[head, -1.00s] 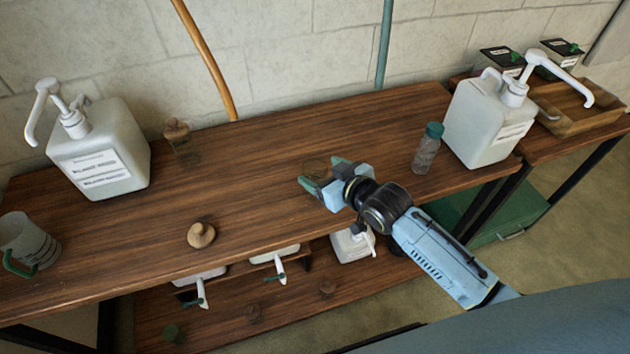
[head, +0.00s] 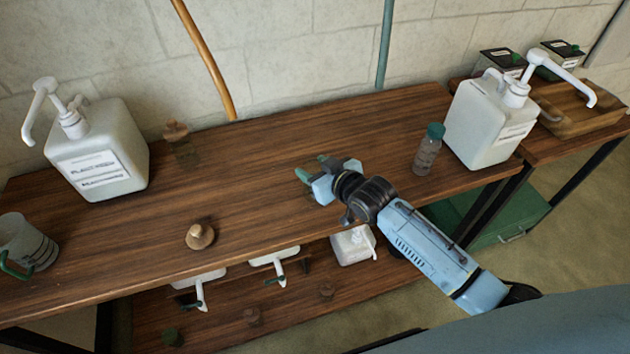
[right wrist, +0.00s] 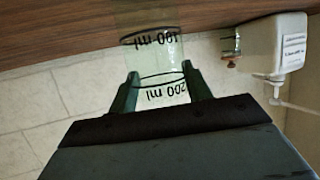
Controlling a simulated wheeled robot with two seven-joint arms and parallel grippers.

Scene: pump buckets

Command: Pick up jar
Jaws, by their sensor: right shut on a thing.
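A clear jar (right wrist: 158,72) with black "100 ml" and "200 ml" marks shows in the right wrist view, upside down there. My right gripper (right wrist: 161,84) has one green finger on each side of it and is shut on it. In the head view my right gripper (head: 312,168) is over the middle of the wooden table (head: 250,180). There its fingers and body hide most of the jar. I cannot tell whether the jar's base touches the table. My left gripper is in neither view.
White pump buckets stand at the left (head: 98,150) and right (head: 487,125). A green-capped bottle (head: 428,152) stands right of my gripper. A corked bottle (head: 178,138), a cork knob (head: 200,236) and a green-handled jug (head: 26,243) are to the left. The table's middle left is clear.

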